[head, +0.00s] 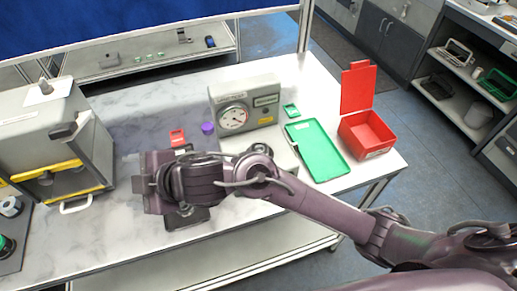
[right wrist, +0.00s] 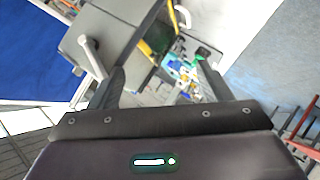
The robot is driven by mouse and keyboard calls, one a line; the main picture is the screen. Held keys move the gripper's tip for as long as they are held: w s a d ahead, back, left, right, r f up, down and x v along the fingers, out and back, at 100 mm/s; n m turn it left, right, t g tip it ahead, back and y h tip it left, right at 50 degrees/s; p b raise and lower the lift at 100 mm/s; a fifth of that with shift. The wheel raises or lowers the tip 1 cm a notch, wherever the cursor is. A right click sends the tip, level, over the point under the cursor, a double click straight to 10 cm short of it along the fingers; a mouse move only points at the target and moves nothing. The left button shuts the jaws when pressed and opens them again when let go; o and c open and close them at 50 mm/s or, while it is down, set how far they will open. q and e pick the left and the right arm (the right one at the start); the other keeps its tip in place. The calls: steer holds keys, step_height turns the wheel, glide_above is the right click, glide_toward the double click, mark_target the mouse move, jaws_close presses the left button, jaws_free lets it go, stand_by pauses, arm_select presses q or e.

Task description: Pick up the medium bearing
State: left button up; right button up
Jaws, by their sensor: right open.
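A silver ring-shaped part (head: 11,206) that looks like a bearing stands on a dark mat (head: 38,228) at the left edge of the head view. A dark part with green (head: 5,245) sits below it, cut off by the frame. I cannot tell which one is the medium bearing. My right gripper (head: 139,186) is over the table's middle, pointing left, well to the right of these parts. In the right wrist view its fingers (right wrist: 163,82) are apart, with nothing held between them. Small blue, green and yellow things show beyond them, too small to name. My left gripper is out of view.
A grey press-like machine (head: 62,140) with a yellow bar stands between my right gripper and the mat's far side. A gauge box (head: 245,105), purple cap (head: 207,128), red part (head: 177,138), green tray (head: 318,150) and red bin (head: 366,135) lie to the right.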

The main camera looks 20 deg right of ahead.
step_height(320, 180, down, 2)
steer(key=s+a+n+g, duration=0.2)
steer(key=n+g, duration=0.1)
steer(key=n, duration=0.2)
steer(key=n+g+h, duration=0.2)
steer(key=g+h, duration=0.2)
steer(key=h, duration=0.6)
glide_above(259, 150)
step_height(259, 150, down, 2)
steer(key=shift+f, duration=0.1)
step_height(259, 150, down, 4)
steer(key=p, duration=0.3)
steer(key=shift+s+f, duration=0.15)
steer(key=shift+f, duration=0.45)
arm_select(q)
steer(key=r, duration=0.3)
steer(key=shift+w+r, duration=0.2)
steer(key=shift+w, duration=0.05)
arm_select(e)
steer(key=c, duration=1.2)
steer(key=shift+o, duration=0.2)
steer(key=shift+r, duration=0.1)
